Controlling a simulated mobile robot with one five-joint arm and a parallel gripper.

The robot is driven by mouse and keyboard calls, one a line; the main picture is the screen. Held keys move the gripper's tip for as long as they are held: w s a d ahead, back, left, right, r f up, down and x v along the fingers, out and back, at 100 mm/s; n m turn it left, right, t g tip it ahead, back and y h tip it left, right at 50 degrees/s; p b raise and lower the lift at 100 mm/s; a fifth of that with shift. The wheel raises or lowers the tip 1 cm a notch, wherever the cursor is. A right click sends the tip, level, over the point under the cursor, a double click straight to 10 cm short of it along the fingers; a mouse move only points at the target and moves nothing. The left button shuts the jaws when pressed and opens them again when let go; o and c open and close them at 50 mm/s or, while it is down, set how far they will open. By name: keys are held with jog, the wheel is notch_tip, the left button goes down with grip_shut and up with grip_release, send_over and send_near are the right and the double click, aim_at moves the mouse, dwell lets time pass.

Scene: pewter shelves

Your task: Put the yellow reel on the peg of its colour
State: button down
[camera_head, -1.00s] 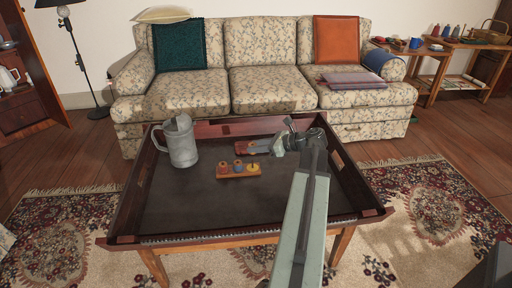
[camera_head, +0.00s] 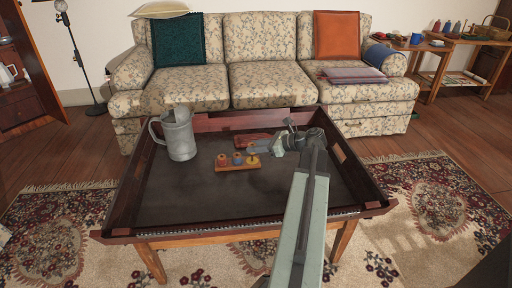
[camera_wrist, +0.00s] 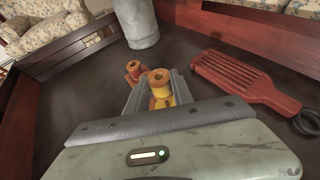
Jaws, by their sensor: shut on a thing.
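The yellow reel (camera_wrist: 159,84), with wooden flanges, is between the two fingers of my gripper (camera_wrist: 157,92) in the wrist view. My gripper is shut on it. In the head view my gripper (camera_head: 254,152) reaches over the right end of a small wooden peg board (camera_head: 237,167). Yellow (camera_head: 253,160) shows at that end, just under the fingers. An orange-red reel (camera_head: 222,160) and a bluish reel (camera_head: 237,158) stand on the board's left and middle. The fingers hide the yellow reel's lower part, so I cannot tell whether it is around a peg.
A grey metal jug (camera_head: 179,136) stands at the tray table's back left. A red slotted paddle (camera_wrist: 235,75) lies right of my gripper, with a dark ring (camera_wrist: 306,122) by its handle. The tray table's raised rim (camera_head: 125,190) surrounds everything. The front surface is clear.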

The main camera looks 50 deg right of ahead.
jog(key=shift+f+b, duration=1.5)
jog(key=shift+b, duration=0.05)
dwell(0.4)
jog(key=c, duration=1)
grip_release()
jog(key=p+v, duration=0.3)
jog(key=v, duration=0.4)
jog(key=shift+s+d+r, duration=0.1)
jog(key=shift+s+r, duration=0.1)
jog(key=shift+s, duration=0.15)
